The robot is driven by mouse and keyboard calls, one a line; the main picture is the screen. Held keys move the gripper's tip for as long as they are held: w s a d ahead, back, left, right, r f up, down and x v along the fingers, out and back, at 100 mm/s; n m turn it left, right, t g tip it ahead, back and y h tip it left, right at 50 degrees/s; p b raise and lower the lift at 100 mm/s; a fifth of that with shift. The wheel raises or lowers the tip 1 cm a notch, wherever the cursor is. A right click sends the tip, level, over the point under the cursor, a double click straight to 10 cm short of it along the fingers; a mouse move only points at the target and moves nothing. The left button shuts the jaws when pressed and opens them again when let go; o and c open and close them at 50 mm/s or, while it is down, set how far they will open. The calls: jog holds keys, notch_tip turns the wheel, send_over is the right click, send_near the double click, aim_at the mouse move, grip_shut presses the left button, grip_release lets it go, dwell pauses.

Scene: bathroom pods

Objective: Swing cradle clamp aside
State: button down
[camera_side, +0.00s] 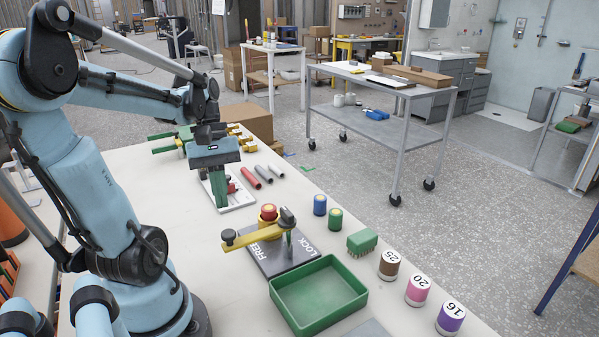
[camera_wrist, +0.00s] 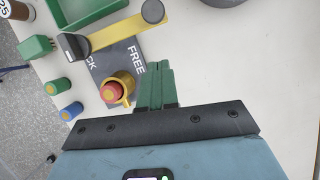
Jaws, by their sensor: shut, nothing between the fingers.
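The clamp is a yellow bar (camera_side: 255,236) with a round dark knob (camera_side: 228,237) at its left end and a dark pivot piece (camera_side: 287,217) at its right. It lies across a grey plate (camera_side: 283,262) lettered FREE and LOCK. In the wrist view the bar (camera_wrist: 113,35) runs from the pivot up to the knob (camera_wrist: 153,11). A red-topped yellow cylinder (camera_side: 268,212) stands behind the bar; in the wrist view the red top (camera_wrist: 112,91) sits in a yellow ring. My gripper (camera_side: 221,204) has green fingers, shut and empty, left of the plate, apart from the clamp. The fingers (camera_wrist: 158,68) also show in the wrist view.
A green tray (camera_side: 318,295) stands right in front of the plate. Blue (camera_side: 320,204) and green (camera_side: 335,219) cylinders, a green block (camera_side: 362,242) and numbered cans (camera_side: 417,290) line the right side. A white fixture (camera_side: 238,200) and loose rods (camera_side: 263,174) are behind my gripper.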

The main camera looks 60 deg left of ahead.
jog(key=v, duration=0.8)
jog(key=shift+r, duration=0.35)
jog(key=shift+w, duration=0.1)
jog(key=w+d+f+m+t+y, duration=0.2)
jog(key=w+d+f+m+t, duration=0.2)
jog(key=d+m, duration=0.4)
jog(key=w+d+f+m+t+y, duration=0.2)
jog(key=w+d+f+m+t, duration=0.2)
jog(key=w+d+m, duration=0.3)
jog(key=shift+d+m, duration=0.5)
jog(key=shift+d, duration=0.6)
